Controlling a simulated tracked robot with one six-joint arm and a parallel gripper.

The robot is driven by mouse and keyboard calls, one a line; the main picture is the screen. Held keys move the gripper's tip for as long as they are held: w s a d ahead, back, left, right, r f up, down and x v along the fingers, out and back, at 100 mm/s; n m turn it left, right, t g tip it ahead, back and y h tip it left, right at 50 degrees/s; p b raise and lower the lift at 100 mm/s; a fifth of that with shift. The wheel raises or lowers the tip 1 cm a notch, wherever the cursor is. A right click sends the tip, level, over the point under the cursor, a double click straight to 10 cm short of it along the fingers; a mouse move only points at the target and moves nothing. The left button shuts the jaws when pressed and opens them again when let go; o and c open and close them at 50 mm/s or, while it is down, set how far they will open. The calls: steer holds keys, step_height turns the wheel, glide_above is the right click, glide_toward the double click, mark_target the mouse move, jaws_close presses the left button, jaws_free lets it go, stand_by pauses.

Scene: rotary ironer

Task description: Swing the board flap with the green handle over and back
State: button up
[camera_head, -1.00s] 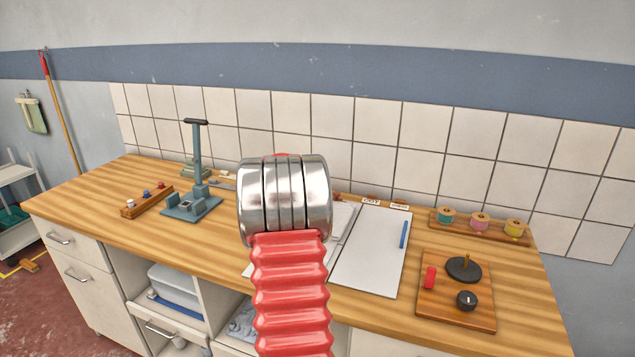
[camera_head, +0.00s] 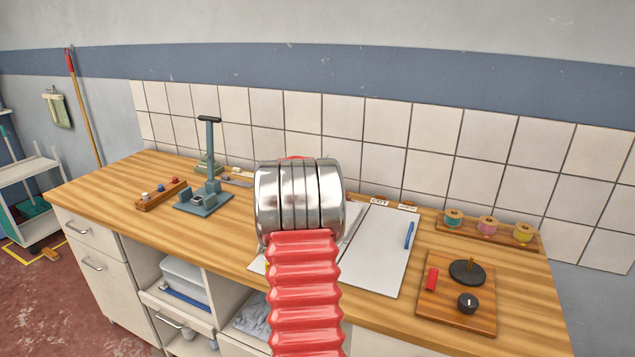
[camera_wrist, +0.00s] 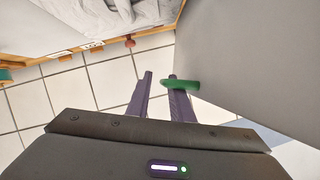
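The green handle (camera_wrist: 181,84) sits at the edge of a large grey panel, the board flap (camera_wrist: 250,60), which fills the right of the wrist view. My gripper (camera_wrist: 160,75) has its two dark fingers apart. The handle lies across the right finger near its tip and its left end reaches into the gap; the fingers are not closed on it. In the head view my red and silver arm hides the gripper and the green handle. The white board (camera_head: 376,260) with a blue handle (camera_head: 409,235) lies on the wooden bench to the right of my arm.
A blue-grey press (camera_head: 205,195) and a wooden block with knobs (camera_head: 160,194) stand left on the bench. A spool rack (camera_head: 487,230) and a dial panel (camera_head: 457,290) are at the right. The tiled wall (camera_head: 390,130) is behind.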

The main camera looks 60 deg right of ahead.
steer(key=o, duration=0.3)
steer(key=shift+s+f, duration=0.1)
steer(key=shift+f, duration=0.3)
steer(key=shift+o, duration=0.2)
steer(key=shift+a, duration=0.15)
steer(key=v, duration=1.3)
steer(key=shift+a+r, duration=0.25)
steer(key=shift+r, duration=0.05)
